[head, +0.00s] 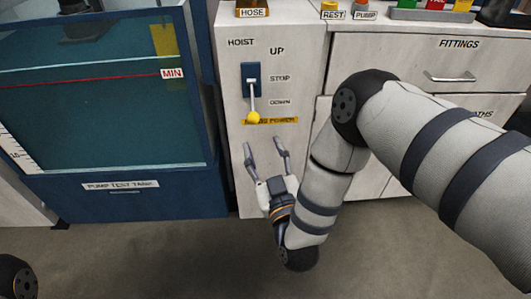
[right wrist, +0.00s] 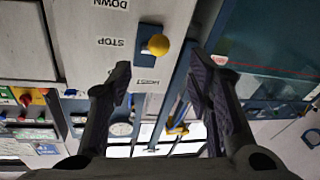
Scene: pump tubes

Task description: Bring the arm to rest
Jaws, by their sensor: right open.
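My right gripper (head: 263,146) is open and empty. It hangs in front of the white hoist panel (head: 235,170), below the hoist lever. The lever (head: 252,98) sits in a blue plate and points down, with its yellow knob (head: 253,118) below the word DOWN. In the head view the fingertips are apart from the knob. In the right wrist view the panel looks upside down; the yellow knob (right wrist: 158,45) shows beyond the gap between the open fingers (right wrist: 160,80). My right arm reaches in from the right. My left gripper is not in view.
A blue pump test tank (head: 110,200) with dark water stands left of the panel. Drawers, with a FITTINGS drawer (head: 450,77), are to the right, behind my arm. A HOSE block (head: 253,8) and buttons sit on top. Grey floor (head: 180,260) in front is clear.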

